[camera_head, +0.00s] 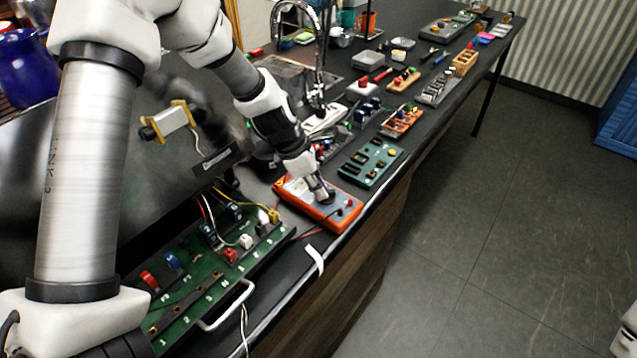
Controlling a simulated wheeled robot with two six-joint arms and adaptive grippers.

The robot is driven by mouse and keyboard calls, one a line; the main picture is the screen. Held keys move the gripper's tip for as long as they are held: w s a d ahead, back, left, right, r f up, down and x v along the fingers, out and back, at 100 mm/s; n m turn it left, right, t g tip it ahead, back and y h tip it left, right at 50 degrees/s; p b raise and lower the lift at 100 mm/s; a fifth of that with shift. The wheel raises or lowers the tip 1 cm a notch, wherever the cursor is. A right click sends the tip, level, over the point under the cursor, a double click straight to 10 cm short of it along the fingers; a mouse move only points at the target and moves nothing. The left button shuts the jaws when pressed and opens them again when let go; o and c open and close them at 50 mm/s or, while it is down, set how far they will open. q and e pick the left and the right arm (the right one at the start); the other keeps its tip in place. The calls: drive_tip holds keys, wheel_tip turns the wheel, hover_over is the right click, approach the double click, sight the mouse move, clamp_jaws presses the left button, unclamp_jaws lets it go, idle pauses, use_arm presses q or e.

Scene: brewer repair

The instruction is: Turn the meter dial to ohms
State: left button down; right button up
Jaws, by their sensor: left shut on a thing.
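The orange multimeter (337,222) lies flat on the dark counter near its front edge. My left gripper (322,194) reaches down onto the meter's face from above, its fingers shut at the dial. The fingers hide the dial, so its pointer and the setting cannot be read. A red jack shows on the meter's near end, with thin leads by it. My right gripper is not in view.
A green circuit board (205,282) with terminals, wires and a white handle lies left of the meter. A teal board (371,162) lies just beyond it. A tall chrome faucet (318,60) and several small parts line the counter behind. The floor at right is clear.

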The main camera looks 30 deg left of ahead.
use_arm(q)
drive_tip(key=m+p, duration=0.1)
drive_tip(key=m, duration=0.1)
drive_tip(key=m+g+p, duration=0.1)
drive_tip(key=shift+w+a+m, duration=0.1)
drive_tip(key=shift+w+m, duration=0.1)
drive_tip(key=shift+m, duration=0.2)
drive_tip(key=m+g+p, duration=0.1)
drive_tip(key=m+p, duration=0.1)
drive_tip(key=m, duration=0.1)
drive_tip(key=shift+w+m+g+h, duration=0.2)
drive_tip(key=shift+m+g+h, duration=0.1)
drive_tip(key=shift+g, duration=0.1)
drive_tip(key=m, duration=0.1)
drive_tip(key=m+g, duration=0.1)
drive_tip(key=m+p, duration=0.1)
drive_tip(key=shift+w+f+m, duration=0.1)
drive_tip(key=shift+w+m, duration=0.15)
drive_tip(key=shift+m, duration=0.05)
drive_tip(key=shift+w+d+f+m+g+y, duration=0.15)
drive_tip(key=shift+m+g, duration=0.3)
drive_tip(key=shift+m, duration=0.5)
drive_tip(key=shift+d+r+m+g+y, duration=0.1)
drive_tip(key=shift+m+g+y, duration=0.25)
drive_tip(key=shift+m, duration=0.6)
drive_tip(key=c, duration=1.2)
unclamp_jaws()
drive_tip(key=shift+o, duration=0.2)
drive_tip(key=shift+w+a, duration=0.1)
